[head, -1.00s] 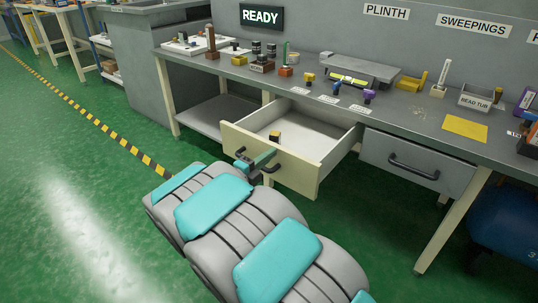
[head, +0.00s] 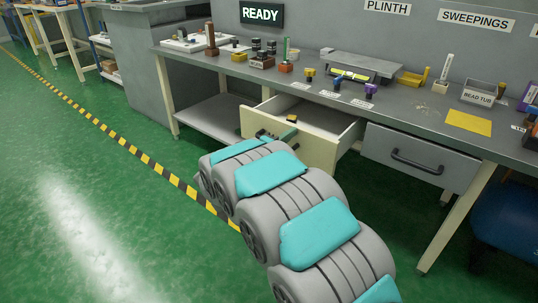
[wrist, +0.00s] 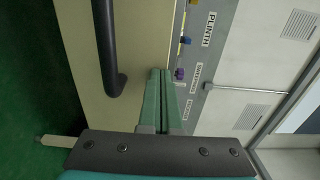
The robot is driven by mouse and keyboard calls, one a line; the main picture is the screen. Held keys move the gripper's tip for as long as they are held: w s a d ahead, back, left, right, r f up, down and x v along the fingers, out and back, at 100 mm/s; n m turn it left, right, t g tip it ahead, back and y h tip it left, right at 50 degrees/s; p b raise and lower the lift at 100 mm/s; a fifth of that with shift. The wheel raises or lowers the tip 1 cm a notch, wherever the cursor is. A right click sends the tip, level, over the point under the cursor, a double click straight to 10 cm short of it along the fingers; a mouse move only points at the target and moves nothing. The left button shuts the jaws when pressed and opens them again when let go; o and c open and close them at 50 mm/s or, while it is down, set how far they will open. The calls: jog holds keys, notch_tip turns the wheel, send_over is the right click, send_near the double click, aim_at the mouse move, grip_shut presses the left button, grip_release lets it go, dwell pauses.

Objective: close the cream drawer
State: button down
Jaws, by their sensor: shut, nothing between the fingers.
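The cream drawer (head: 318,153) under the bench is partly open, its front standing out from the bench and its pale interior showing from above. My gripper (head: 289,136) is at the drawer's front, by the dark handle, partly hidden by my arm in the head view. In the wrist view my gripper (wrist: 160,75) has its green fingers shut together with nothing between them, against or very near the cream front (wrist: 140,40), beside the black handle (wrist: 106,50). Exact contact cannot be told.
A grey drawer (head: 410,158) with a dark handle is shut to the right. The bench top (head: 405,108) above holds several small parts, a bead tub (head: 480,93) and a yellow sheet (head: 468,122). A blue rounded object (head: 505,225) stands at lower right. Green floor is clear at left.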

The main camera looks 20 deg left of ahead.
jog(key=x, duration=1.6)
jog(key=shift+w+d, duration=0.15)
jog(key=shift+w, duration=0.2)
jog(key=shift+w+d+r, duration=0.1)
jog(key=shift+w+r, duration=0.1)
jog(key=shift+w, duration=0.2)
jog(key=shift+r, duration=0.1)
jog(key=shift+d, duration=0.1)
